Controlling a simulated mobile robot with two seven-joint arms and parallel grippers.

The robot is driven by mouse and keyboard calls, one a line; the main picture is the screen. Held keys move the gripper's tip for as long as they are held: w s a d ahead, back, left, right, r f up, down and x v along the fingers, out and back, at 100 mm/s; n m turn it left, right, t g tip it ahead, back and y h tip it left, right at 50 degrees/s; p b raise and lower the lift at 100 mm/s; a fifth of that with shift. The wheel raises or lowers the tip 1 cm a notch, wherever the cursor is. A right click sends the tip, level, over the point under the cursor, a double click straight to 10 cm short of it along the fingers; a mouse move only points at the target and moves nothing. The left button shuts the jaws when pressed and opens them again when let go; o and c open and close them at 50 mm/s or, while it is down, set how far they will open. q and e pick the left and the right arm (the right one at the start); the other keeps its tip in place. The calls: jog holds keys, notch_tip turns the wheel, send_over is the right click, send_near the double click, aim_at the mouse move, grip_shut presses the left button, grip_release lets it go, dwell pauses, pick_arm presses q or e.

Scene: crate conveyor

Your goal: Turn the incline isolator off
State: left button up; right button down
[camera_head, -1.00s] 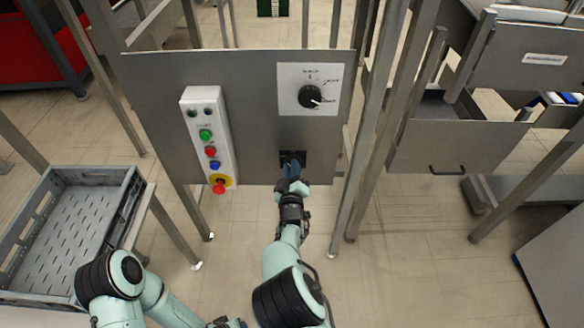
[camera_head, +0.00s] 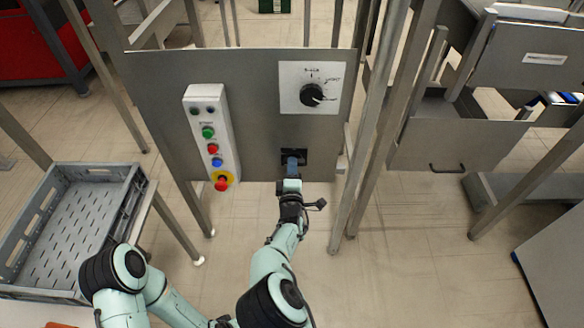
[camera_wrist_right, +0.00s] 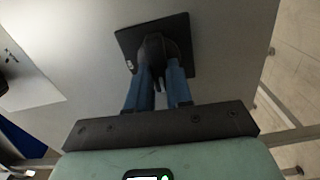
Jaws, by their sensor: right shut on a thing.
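The incline isolator is a black square plate (camera_head: 301,153) low on the grey panel. It also shows in the right wrist view (camera_wrist_right: 181,31), tilted in the picture, with a dark knob (camera_wrist_right: 152,50) at its middle. My right gripper (camera_head: 291,161) is at the isolator from below. In the right wrist view its blue fingers (camera_wrist_right: 160,80) are shut on the knob, one on each side. The fingers hide part of the knob, and I cannot read its marks. My left arm shows at the lower left of the head view, but I cannot make out its gripper.
A black rotary selector (camera_head: 311,95) on a white plate sits above the isolator. A button box (camera_head: 212,135) with a red emergency stop (camera_head: 221,183) is to the left. A grey crate (camera_head: 128,205) stands at the left. Metal posts (camera_head: 362,150) stand close on the right.

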jog(key=shift+n, duration=0.3)
dwell(0.4)
jog(key=c, duration=1)
grip_release()
jog(key=shift+s, duration=0.1)
pick_arm(q)
jog(key=shift+g+h, duration=0.4)
jog(key=shift+g, duration=0.3)
jog(key=s+r+p, duration=0.1)
jog(key=s+d+r+p, duration=0.1)
jog(key=s, duration=0.1)
jog(key=s+d+r+p, duration=0.1)
jog(key=shift+s+d+r, duration=0.1)
jog(key=shift+s, duration=0.1)
pick_arm(e)
jog(key=s, duration=1.3)
jog(key=shift+s, duration=0.15)
pick_arm(q)
jog(key=shift+r, duration=0.1)
pick_arm(e)
jog(key=shift+r, duration=0.1)
